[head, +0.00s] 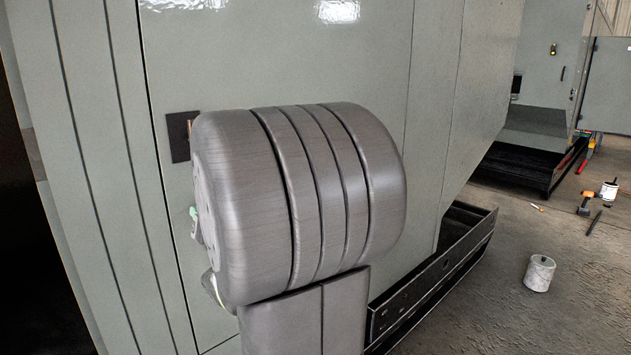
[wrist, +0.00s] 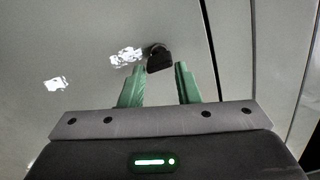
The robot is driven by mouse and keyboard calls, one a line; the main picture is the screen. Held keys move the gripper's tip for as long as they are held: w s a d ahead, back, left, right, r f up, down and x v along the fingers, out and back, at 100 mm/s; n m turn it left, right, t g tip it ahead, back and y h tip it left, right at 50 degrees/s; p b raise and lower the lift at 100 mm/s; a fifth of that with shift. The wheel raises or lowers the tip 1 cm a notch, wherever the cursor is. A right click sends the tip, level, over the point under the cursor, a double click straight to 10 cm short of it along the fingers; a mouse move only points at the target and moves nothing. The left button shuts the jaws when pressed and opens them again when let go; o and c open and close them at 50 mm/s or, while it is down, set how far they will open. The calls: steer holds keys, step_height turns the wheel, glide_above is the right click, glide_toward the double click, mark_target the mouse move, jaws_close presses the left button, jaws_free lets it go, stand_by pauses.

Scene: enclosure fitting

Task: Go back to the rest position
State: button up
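In the wrist view my gripper (wrist: 160,84) shows two green fingers standing apart, with a clear gap between them. A small black fitting (wrist: 159,58) on the grey-green panel appears just beyond the fingertips, in line with the gap. I cannot tell whether the fingers touch it. In the head view my own grey arm link covers the middle of the picture and hides most of the gripper and whatever is in front of it.
The grey-green enclosure (head: 280,60) stands close in front of me. A dark square opening or plate (head: 179,137) shows on it beside my arm. A black base rail (head: 440,270) runs along its foot. A white bucket (head: 539,273) and an orange tool (head: 586,203) are on the floor at right.

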steer(key=shift+s+a+n, duration=0.1)
steer(key=shift+n, duration=1.1)
